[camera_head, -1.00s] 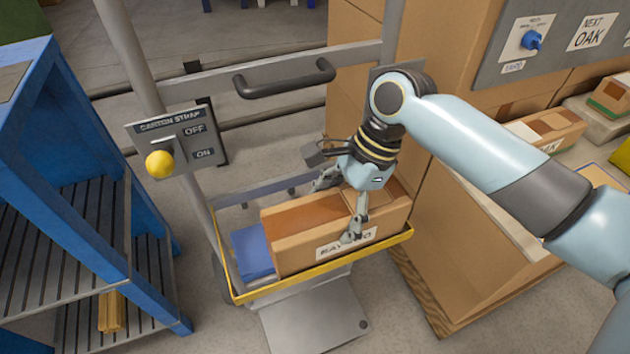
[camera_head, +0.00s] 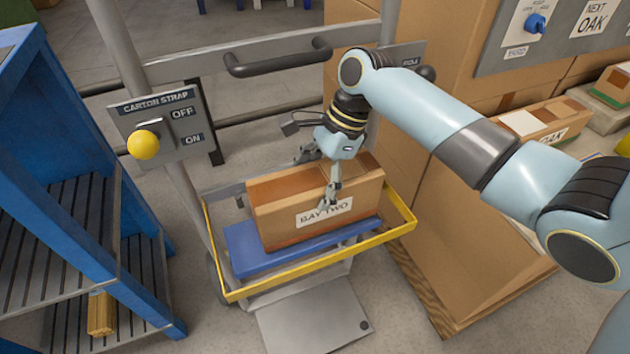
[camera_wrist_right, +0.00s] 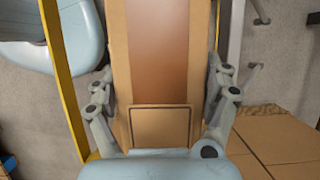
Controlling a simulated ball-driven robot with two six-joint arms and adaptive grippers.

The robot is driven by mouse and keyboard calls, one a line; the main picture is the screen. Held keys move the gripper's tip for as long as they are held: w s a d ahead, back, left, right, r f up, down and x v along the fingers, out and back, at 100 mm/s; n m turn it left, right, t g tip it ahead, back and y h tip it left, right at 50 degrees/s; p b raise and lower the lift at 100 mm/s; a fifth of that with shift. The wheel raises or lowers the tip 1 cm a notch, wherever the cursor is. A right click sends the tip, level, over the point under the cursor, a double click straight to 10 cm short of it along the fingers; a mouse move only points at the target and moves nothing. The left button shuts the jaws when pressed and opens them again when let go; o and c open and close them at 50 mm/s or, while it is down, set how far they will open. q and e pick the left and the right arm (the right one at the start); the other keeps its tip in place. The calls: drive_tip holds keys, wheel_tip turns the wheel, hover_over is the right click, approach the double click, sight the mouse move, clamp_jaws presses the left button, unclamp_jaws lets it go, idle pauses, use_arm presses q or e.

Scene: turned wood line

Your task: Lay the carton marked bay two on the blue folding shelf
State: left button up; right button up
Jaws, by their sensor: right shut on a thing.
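The carton marked BAY TWO (camera_head: 275,218) is brown, with a white label on its front side. It is upright over the blue folding shelf (camera_head: 255,262), inside the yellow rail of a grey trolley. Blue shelf shows in front and to the left of the carton; the rest is hidden beneath it. I cannot tell whether the carton's underside touches the shelf. My right gripper (camera_head: 318,180) is shut across the carton from above. In the right wrist view the carton (camera_wrist_right: 160,60) lies between both fingers. My left gripper is out of view.
The yellow rail (camera_head: 330,262) runs close in front of the carton. The trolley's black handle (camera_head: 280,62) and the CARTON STRAP panel (camera_head: 165,122) with its yellow knob stand behind and left. A blue rack (camera_head: 130,285) is at the left, stacked cartons (camera_head: 440,230) at the right.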

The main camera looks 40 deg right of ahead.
drive_tip(key=o, duration=1.5)
drive_tip(key=shift+f, duration=0.1)
drive_tip(key=p+v, duration=0.4)
drive_tip(key=v, duration=0.8)
drive_tip(key=shift+p, duration=0.3)
